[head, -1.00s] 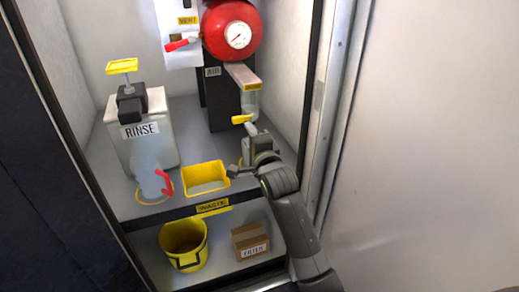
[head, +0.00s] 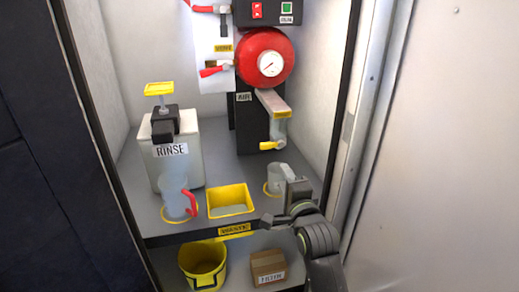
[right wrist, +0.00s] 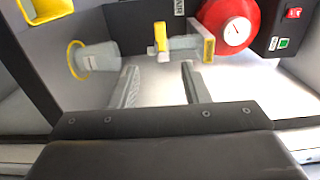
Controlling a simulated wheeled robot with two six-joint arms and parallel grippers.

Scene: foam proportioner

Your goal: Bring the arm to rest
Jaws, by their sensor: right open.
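My right gripper (head: 276,196) is in front of the upper shelf at its right side, in the head view. In the right wrist view its two fingers (right wrist: 158,85) stand apart with nothing between them. A clear cup (head: 275,178) stands in a yellow ring behind the gripper, partly covered by it; it also shows in the right wrist view (right wrist: 98,58). The gripper is apart from the dispenser with the yellow handle (head: 272,145). My left gripper is not in view.
A clear jug with a red handle (head: 178,198) stands below the RINSE tank (head: 170,165). A yellow waste tray (head: 230,201) sits mid-shelf. A yellow bucket (head: 203,266) and a filter box (head: 268,267) are below. The cabinet's right frame (head: 345,150) is near my arm.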

